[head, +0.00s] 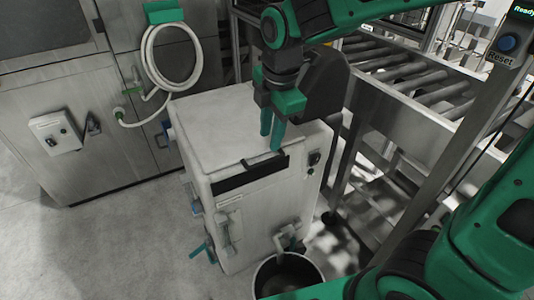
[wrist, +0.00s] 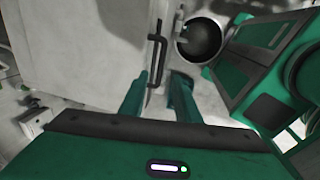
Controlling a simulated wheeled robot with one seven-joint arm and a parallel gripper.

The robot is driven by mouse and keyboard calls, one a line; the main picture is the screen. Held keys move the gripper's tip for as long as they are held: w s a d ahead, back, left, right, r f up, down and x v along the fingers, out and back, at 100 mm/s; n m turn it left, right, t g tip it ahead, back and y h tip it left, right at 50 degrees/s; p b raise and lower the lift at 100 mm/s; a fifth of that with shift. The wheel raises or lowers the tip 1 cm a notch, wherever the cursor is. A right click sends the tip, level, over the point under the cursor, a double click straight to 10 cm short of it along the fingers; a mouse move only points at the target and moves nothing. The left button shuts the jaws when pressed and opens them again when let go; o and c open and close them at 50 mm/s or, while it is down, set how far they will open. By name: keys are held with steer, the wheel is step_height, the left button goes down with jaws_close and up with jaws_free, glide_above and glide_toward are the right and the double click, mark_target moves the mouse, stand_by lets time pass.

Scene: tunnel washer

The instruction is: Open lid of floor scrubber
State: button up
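The floor scrubber (head: 262,216) is a pale, box-shaped machine standing on the floor in the middle of the head view. Its flat white lid (head: 222,122) lies closed on top. A dark handle (wrist: 156,50) shows at the lid's front edge, above a black strip (head: 240,178). My gripper (head: 272,138) points down over the front part of the lid, close to that edge. In the wrist view, the green fingers of my gripper (wrist: 160,82) are apart with nothing between their tips. The handle lies just beyond them; I cannot tell whether they touch.
A black bucket (head: 287,275) stands at the scrubber's front. A roller conveyor (head: 410,80) and its metal frame are close on the right. A grey cabinet (head: 85,120) and a coiled white hose (head: 173,60) are behind left. The floor (head: 120,245) at front left is clear.

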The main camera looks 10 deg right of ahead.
mark_target(268, 161)
steer(key=f, duration=0.2)
steer(key=w+f, duration=0.1)
steer(key=f, duration=0.5)
steer(key=shift+w+a+f, duration=0.1)
steer(key=shift+w+f, duration=0.05)
steer(key=shift+w, duration=0.05)
steer(key=shift+c, duration=0.2)
jaws_close()
